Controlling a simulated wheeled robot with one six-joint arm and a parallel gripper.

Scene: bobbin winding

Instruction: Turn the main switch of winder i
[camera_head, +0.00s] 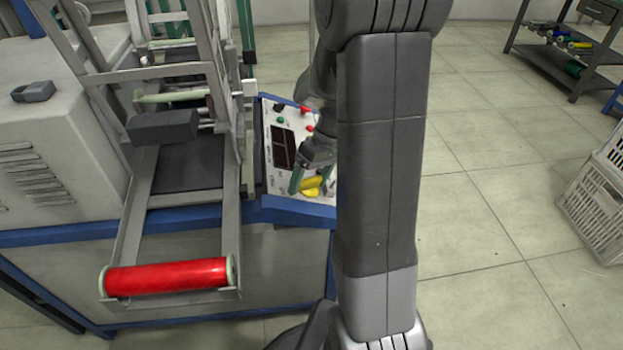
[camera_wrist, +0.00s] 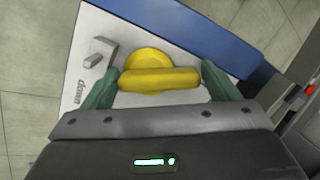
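The yellow main switch (camera_wrist: 158,78) is a round knob with a bar handle, on the white control panel (camera_wrist: 95,22) of the winder. It also shows in the head view (camera_head: 312,182), partly covered by my gripper. My gripper (camera_wrist: 160,72) is at the panel with its two green fingers wide apart, one beyond each end of the bar. The left fingertip is very close to the bar's end; I cannot tell if it touches. A narrow gap shows at the right finger. The bar lies across the wrist view, nearly level.
A red bobbin (camera_head: 167,277) lies in the winder's front frame. The panel also carries a dark display (camera_head: 284,147), red and green buttons, and a small grey part (camera_wrist: 100,52) near the switch. A white crate (camera_head: 597,205) and a shelf (camera_head: 566,52) stand right, with open floor between.

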